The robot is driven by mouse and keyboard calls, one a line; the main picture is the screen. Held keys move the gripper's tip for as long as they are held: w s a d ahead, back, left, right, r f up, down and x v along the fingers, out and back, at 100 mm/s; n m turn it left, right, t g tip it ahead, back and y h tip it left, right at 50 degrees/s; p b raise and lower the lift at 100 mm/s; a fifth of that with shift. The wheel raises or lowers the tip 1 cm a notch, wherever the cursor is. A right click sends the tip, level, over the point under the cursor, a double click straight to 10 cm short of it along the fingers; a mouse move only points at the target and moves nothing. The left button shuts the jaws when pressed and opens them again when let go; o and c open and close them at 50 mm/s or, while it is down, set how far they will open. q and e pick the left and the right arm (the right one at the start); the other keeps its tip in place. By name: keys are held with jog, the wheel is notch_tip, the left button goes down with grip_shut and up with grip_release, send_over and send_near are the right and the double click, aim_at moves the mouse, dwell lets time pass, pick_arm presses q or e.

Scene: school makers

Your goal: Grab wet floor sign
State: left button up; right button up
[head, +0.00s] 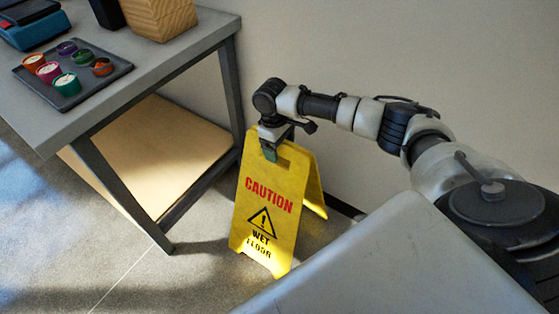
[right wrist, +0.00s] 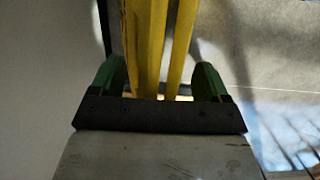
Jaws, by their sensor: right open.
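The yellow wet floor sign (head: 270,205) stands upright as an A-frame on the floor, beside the table's leg. Its front panel reads CAUTION. My right gripper (head: 275,150) is at the sign's top edge. In the right wrist view the sign's yellow panels (right wrist: 158,50) run between the two green fingers of the right gripper (right wrist: 163,85). The fingers are open, with a gap on each side of the sign. My left gripper is in neither view.
A grey table (head: 130,80) with a low wooden shelf (head: 150,150) stands at the left. A dark tray (head: 112,75) with several small coloured pots lies on it. A wall (head: 400,60) rises behind the sign. Open floor (head: 190,280) lies in front.

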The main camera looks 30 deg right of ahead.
jog(key=shift+f+p, duration=0.2)
jog(key=shift+p, duration=0.15)
jog(key=shift+c, duration=0.4)
grip_shut()
jog(key=shift+r, duration=0.1)
